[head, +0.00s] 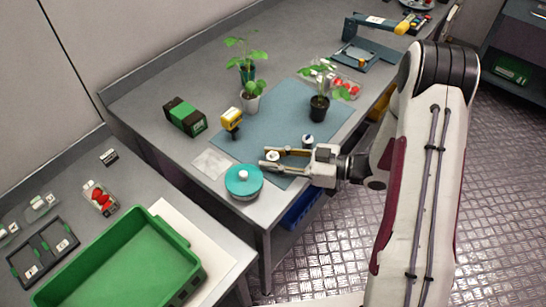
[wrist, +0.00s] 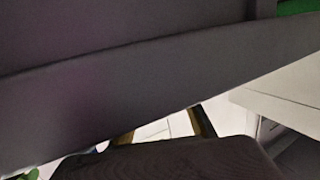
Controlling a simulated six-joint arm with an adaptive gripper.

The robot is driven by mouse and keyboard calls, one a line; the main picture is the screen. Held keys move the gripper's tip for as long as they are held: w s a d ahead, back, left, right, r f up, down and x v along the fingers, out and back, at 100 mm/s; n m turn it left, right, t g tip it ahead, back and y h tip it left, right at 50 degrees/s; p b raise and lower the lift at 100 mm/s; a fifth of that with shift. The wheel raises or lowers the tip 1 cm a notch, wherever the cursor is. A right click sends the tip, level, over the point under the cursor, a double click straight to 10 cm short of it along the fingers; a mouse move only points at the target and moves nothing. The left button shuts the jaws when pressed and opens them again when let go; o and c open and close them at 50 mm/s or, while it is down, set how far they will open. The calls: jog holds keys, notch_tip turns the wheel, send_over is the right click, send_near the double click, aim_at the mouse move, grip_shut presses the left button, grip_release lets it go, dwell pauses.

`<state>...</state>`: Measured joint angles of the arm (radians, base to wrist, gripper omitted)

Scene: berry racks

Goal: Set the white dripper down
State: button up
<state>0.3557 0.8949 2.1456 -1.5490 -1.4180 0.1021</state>
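A small round white piece, which I take to be the white dripper (head: 272,156), sits between the fingertips of my gripper (head: 271,158) in the head view. The two fingers lie on either side of it and look closed on it, over the front edge of the blue-grey mat. A similar small piece with a white top and dark side (head: 307,141) stands on the mat just behind the gripper. In the wrist view dark shapes fill most of the picture. Two finger parts (wrist: 165,130) show with a pale surface between them, and the dripper cannot be made out there.
A teal round container (head: 244,184) stands close left of my fingertips. The mat (head: 262,134) carries a potted plant (head: 319,107) and a yellow device (head: 231,120). A green-black box (head: 184,117) stands farther left. A green crate (head: 125,265) is on the near bench.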

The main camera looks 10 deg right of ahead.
aim_at(301, 163)
jog(key=shift+d, duration=0.1)
dwell(0.4)
jog(key=shift+v, duration=3.85)
jog(key=shift+o, duration=0.7)
jog(key=shift+s, duration=0.15)
